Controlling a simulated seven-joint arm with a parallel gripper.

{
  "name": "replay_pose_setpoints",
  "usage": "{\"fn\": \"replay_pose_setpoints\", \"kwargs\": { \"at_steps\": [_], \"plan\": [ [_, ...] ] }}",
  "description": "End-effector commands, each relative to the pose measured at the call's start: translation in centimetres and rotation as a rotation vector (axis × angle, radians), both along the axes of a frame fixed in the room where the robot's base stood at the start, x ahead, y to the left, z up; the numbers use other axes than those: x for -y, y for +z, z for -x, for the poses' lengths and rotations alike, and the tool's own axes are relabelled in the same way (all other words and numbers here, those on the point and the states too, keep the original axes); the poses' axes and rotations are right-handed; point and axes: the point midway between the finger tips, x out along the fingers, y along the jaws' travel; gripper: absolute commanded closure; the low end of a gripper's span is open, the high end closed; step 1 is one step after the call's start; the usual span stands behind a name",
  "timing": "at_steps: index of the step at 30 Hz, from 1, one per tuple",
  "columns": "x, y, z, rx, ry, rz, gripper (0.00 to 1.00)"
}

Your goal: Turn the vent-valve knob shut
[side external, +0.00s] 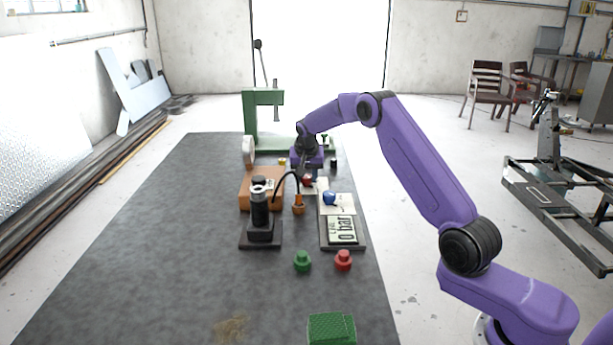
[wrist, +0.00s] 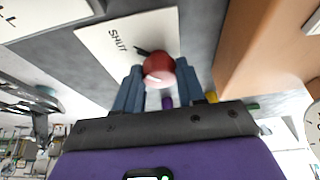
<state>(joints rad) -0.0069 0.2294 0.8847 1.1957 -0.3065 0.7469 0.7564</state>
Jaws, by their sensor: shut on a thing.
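The valve knob is a round red knob (wrist: 159,68) on a white plate (wrist: 103,38) lettered SHUT. A dark pointer sticks out from the knob's far left side, towards the lettering. My gripper (wrist: 160,80) has its two blue-grey fingers on either side of the red knob, shut on it. In the side external view my gripper (side external: 310,172) reaches down over the red knob (side external: 307,181), which is partly hidden by it.
A blue knob (side external: 330,198) and a display reading 0 bar (side external: 342,230) stand just in front. Left are an orange-brown block (side external: 246,196) and a black cylinder (side external: 260,215) with a hose. A green frame (side external: 250,120) stands behind. Green (side external: 302,261) and red (side external: 343,260) buttons sit nearer.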

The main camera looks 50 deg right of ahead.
Motion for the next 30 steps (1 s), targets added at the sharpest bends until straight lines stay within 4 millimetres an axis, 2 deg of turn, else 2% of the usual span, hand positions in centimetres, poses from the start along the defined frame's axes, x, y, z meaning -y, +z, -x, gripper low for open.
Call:
{"fn": "replay_pose_setpoints", "kwargs": {
  "at_steps": [8,9,11,12,23,26,30],
  "plan": [
    [-0.1,0.0,0.1,-0.005,-0.002,-0.002,0.91],
    [-0.1,0.0,0.1,-0.005,-0.002,-0.002,0.57],
    [-0.1,0.0,0.1,-0.005,-0.001,-0.002,0.38],
    [-0.1,0.0,0.1,-0.005,-0.001,-0.002,0.35],
    [-0.2,0.4,0.1,-0.001,0.001,0.0,0.35],
    [-0.5,1.5,0.4,0.0,0.001,-0.001,0.35],
    [-1.2,3.9,1.1,0.002,0.002,0.0,0.35]
  ]
}}
